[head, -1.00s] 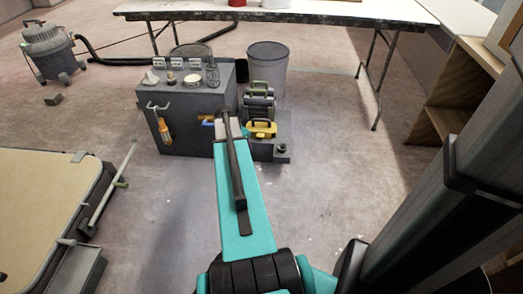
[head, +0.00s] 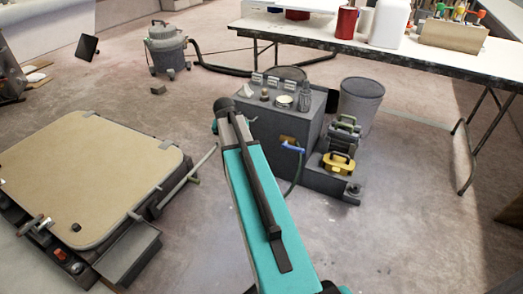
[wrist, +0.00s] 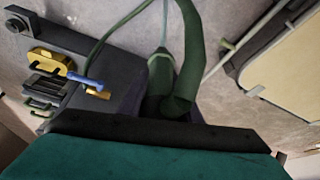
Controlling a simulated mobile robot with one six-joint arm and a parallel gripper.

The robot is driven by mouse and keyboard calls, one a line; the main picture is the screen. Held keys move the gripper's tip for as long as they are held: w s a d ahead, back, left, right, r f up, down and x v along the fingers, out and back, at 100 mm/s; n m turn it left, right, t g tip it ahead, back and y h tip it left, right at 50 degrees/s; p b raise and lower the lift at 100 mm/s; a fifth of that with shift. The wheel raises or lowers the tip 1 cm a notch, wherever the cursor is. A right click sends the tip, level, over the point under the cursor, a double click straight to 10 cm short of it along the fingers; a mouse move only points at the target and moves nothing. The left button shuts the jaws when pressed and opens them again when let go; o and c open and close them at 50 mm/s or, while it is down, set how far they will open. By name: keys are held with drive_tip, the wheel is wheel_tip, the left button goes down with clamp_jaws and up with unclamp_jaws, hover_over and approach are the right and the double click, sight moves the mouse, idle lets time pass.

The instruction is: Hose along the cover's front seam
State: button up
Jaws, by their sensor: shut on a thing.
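The cover (head: 95,165) is a flat tan panel with rounded corners on a dark base, at the left in the head view. Part of it shows at the right edge of the wrist view (wrist: 285,75). A thin green hose (head: 295,178) hangs from the grey cart below a blue lever (head: 293,146). In the wrist view it loops up and down to a thick dark green piece (wrist: 183,70). My gripper (wrist: 165,125) is shut on this hose piece; its fingertips are mostly hidden. In the head view my arm hides the hose end. The gripper is apart from the cover.
The grey cart (head: 265,125) carries small pots, with a yellow case (head: 340,163) beside it. A grey bin (head: 360,100) and a long table (head: 370,50) stand behind. A rail (head: 185,180) edges the cover.

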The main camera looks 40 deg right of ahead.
drive_tip(key=w+a+r+n+y, duration=0.1)
drive_tip(key=a+r, duration=0.4)
drive_tip(key=a, duration=0.6)
drive_tip(key=w+a+r+n+t+y, duration=0.1)
drive_tip(key=w+a+r+n, duration=0.3)
drive_tip(key=a, duration=0.8)
drive_tip(key=w+a+r+n+y, duration=0.1)
drive_tip(key=a+r+n, duration=0.4)
drive_tip(key=a, duration=0.6)
drive_tip(key=shift+w+a+r+t+y, duration=0.3)
drive_tip(key=shift+w+r, duration=0.2)
drive_tip(key=shift+w, duration=0.4)
